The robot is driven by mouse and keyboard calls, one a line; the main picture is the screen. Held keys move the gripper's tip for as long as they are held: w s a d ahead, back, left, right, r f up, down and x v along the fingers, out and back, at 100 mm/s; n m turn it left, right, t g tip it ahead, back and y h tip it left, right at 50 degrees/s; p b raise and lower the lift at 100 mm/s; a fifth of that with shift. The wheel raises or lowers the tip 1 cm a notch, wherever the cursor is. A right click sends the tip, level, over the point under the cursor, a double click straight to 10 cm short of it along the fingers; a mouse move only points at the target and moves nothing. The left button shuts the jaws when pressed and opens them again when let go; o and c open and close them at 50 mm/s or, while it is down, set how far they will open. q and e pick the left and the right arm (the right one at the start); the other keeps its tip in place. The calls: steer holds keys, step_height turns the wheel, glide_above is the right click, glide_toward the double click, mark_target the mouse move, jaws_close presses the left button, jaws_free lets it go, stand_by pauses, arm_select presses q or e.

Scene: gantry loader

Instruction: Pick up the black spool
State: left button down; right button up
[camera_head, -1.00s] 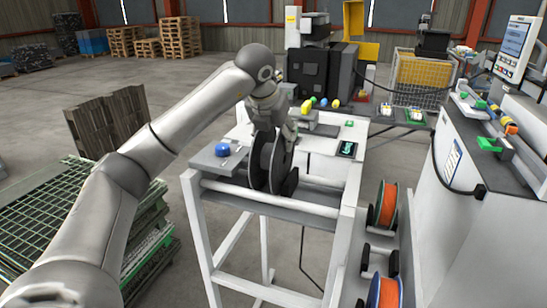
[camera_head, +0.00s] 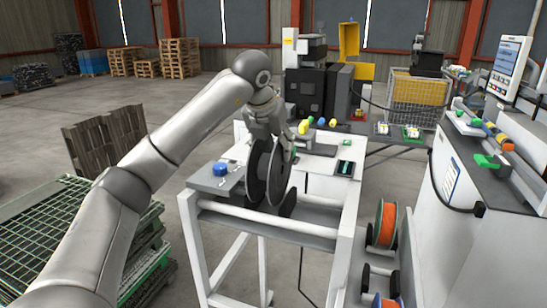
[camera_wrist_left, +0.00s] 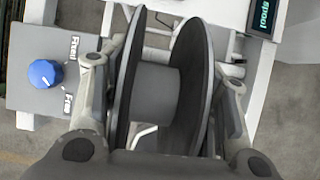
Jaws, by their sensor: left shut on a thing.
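The black spool (camera_head: 256,172) is at the white stand in the middle of the head view, upright, with its two flanges facing sideways. My left gripper (camera_head: 270,125) comes down on it from above. In the left wrist view, the spool (camera_wrist_left: 155,95) fills the middle, and the fingers of my left gripper (camera_wrist_left: 165,95) press on the outer sides of its two flanges. The white stand (camera_head: 272,224) has dark cradle blocks under the spool. I cannot tell whether the spool still touches them. My right gripper is not in view.
A blue knob (camera_head: 221,169) sits on a grey plate left of the spool. A small dark display (camera_head: 345,168) is on the right of the stand. An orange spool (camera_head: 386,222) sits on a lower rack to the right. A grey machine (camera_head: 480,230) stands at the right.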

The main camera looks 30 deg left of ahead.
mark_target(266, 143)
arm_select(q)
steer(key=b+v, duration=0.1)
steer(key=v, duration=0.2)
steer(key=b+v, duration=0.1)
steer(key=v, duration=0.2)
steer(key=s+v, duration=0.1)
steer(key=v, duration=0.2)
steer(key=shift+d+f+b, duration=0.25)
steer(key=shift+f+b, duration=0.15)
steer(key=s+d+r, duration=0.2)
steer(key=s+r, duration=0.1)
steer(key=s, duration=0.5)
steer(key=shift+d+r, duration=0.3)
steer(key=shift+d, duration=0.05)
steer(key=shift+f, duration=0.1)
